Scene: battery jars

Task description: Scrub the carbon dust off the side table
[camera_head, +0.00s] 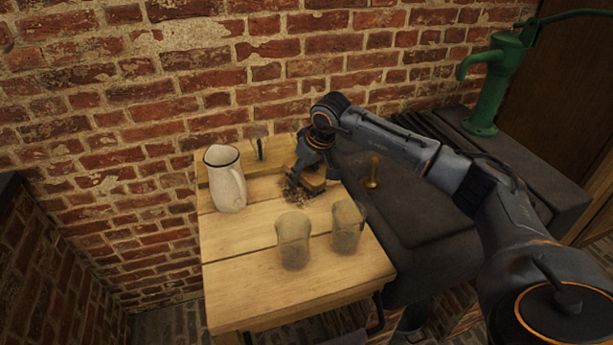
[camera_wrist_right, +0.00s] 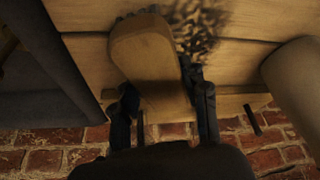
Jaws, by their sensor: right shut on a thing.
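The wooden side table (camera_head: 245,272) stands against the brick wall. A dark patch of carbon dust (camera_head: 293,193) lies on its back right part; it also shows at the top of the right wrist view (camera_wrist_right: 207,28). My right gripper (camera_head: 312,165) is shut on a wooden scrubbing brush (camera_head: 313,182), one finger on each side of its handle. In the right wrist view the brush (camera_wrist_right: 148,52) points away from the gripper, its head beside the dust. Its bristles are mostly hidden. I cannot tell whether they touch the table. My left gripper is not in view.
A white enamel jug (camera_head: 226,180) stands left of the dust. Two cloudy glass jars (camera_head: 293,242) (camera_head: 347,228) stand in front. Right of the table are a dark stone sink (camera_head: 430,245), a brass piece (camera_head: 373,172) and a green pump (camera_head: 490,85). The table's front left is clear.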

